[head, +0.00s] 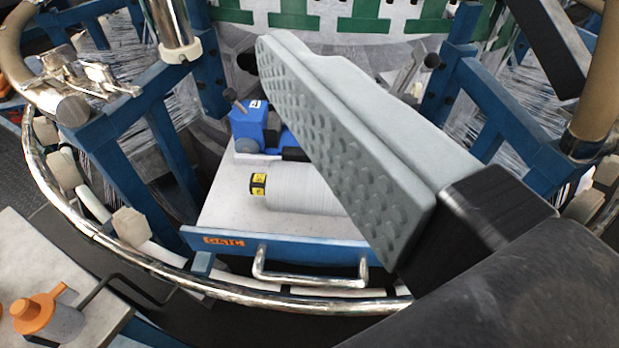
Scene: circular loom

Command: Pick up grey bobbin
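The grey bobbin (300,190) lies on its side on a pale shelf (225,213) in the middle of the picture. Its left end has a yellow and black label. Its right end is hidden behind my gripper (272,52). One large grey finger with a dimpled face shows, slanting from the lower right to the upper middle. It passes in front of the bobbin in the picture. I cannot make out a second finger, and nothing shows held against the dimpled face.
A blue device (252,128) stands behind the bobbin. The shelf has a blue front edge with a metal handle (310,280). A curved chrome rail (135,262) runs across the front. Blue frame posts (130,185) flank the shelf. An orange-capped item (42,312) sits at the lower left.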

